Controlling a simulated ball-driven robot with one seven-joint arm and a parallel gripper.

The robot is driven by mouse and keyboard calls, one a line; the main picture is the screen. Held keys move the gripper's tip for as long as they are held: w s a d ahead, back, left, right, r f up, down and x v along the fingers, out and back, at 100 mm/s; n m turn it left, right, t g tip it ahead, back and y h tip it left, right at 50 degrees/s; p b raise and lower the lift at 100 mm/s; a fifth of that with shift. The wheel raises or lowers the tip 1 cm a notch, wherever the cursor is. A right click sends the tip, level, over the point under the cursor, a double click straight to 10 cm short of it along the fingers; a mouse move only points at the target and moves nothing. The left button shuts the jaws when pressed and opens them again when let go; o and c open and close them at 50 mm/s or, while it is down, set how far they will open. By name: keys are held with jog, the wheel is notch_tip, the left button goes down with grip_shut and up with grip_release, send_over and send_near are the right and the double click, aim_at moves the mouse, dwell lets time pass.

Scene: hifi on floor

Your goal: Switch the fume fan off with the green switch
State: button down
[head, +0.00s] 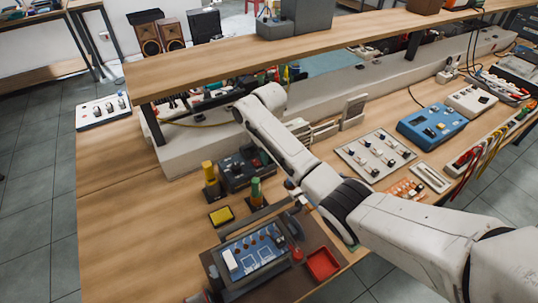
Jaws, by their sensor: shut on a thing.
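A green-topped upright post (256,191) stands on a dark base on the bench; I cannot tell whether it is the green switch. A similar yellow-topped post (210,176) stands to its left. A dark device (245,168) with small controls sits behind them; I cannot tell whether it belongs to the fume fan. No fan is clearly recognisable. My white arm reaches from the lower right across the bench to below the upper shelf.
The upper shelf (210,62) overhangs the bench back. A blue control panel (254,252) and red tray (322,264) lie in front. A switch panel (375,154) and blue device (431,125) stand right. The bench's left front (140,235) is clear.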

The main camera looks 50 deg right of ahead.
jog(key=shift+w, duration=0.1)
jog(key=shift+w+d+g+b, duration=0.15)
jog(key=shift+g+b, duration=0.25)
jog(key=shift+g, duration=0.2)
jog(key=shift+w+f+g+y+b, duration=0.15)
jog(key=shift+g+y+b, duration=0.15)
jog(key=shift+g+b, duration=0.35)
jog(key=shift+r+b, duration=0.2)
jog(key=shift+b, duration=0.25)
jog(key=shift+r, duration=0.1)
jog(key=c, duration=1.2)
grip_release()
jog(key=shift+c, duration=0.2)
